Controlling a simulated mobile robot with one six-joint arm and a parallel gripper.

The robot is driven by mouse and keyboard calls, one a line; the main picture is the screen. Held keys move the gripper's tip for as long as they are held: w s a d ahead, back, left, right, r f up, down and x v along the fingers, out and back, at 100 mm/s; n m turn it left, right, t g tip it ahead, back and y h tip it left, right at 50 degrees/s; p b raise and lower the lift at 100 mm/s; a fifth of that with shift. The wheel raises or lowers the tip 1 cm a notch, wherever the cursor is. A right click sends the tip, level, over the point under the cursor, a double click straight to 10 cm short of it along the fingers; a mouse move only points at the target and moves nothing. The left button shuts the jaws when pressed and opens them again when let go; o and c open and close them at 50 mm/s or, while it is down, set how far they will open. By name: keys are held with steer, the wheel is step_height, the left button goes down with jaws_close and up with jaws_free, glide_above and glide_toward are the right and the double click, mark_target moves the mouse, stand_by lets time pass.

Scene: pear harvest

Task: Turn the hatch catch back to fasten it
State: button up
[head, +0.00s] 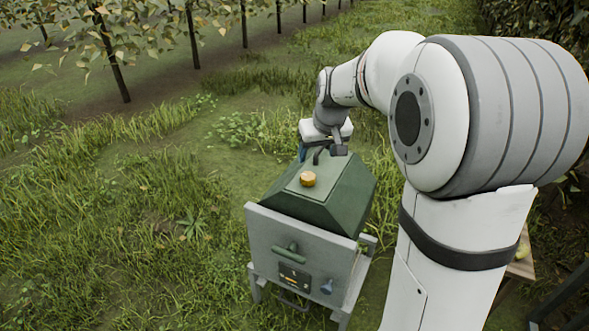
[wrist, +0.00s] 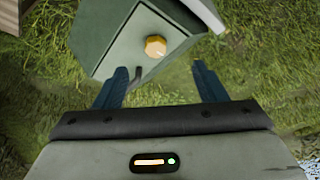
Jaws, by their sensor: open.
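A green hatch lid with sloping sides (head: 335,205) sits on a pale grey box (head: 300,240). A round yellow knob (head: 308,179) stands on its flat top; it looks like the catch, but I cannot be sure. A dark bent handle (head: 318,154) is at the lid's far edge. My gripper (head: 322,153) is over that far edge, beyond the knob. In the wrist view my gripper (wrist: 161,68) has its blue fingers wide apart with nothing held. The yellow knob (wrist: 155,46) is ahead of the fingers, and the bent handle (wrist: 138,74) lies by the left finger.
The box front carries a green bar handle (head: 289,253), a dark panel (head: 294,277) and a blue knob (head: 326,287). A wooden surface with a yellowish fruit (head: 522,251) shows behind my arm at the right. Open grass (head: 120,240) lies to the left; trees stand at the back.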

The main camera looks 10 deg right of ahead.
steer(key=b, duration=0.4)
glide_toward(308, 176)
steer(key=f, duration=0.2)
steer(key=x, duration=0.7)
steer(key=shift+w+b, duration=0.3)
steer(key=shift+w, duration=0.15)
steer(key=shift+c, duration=0.2)
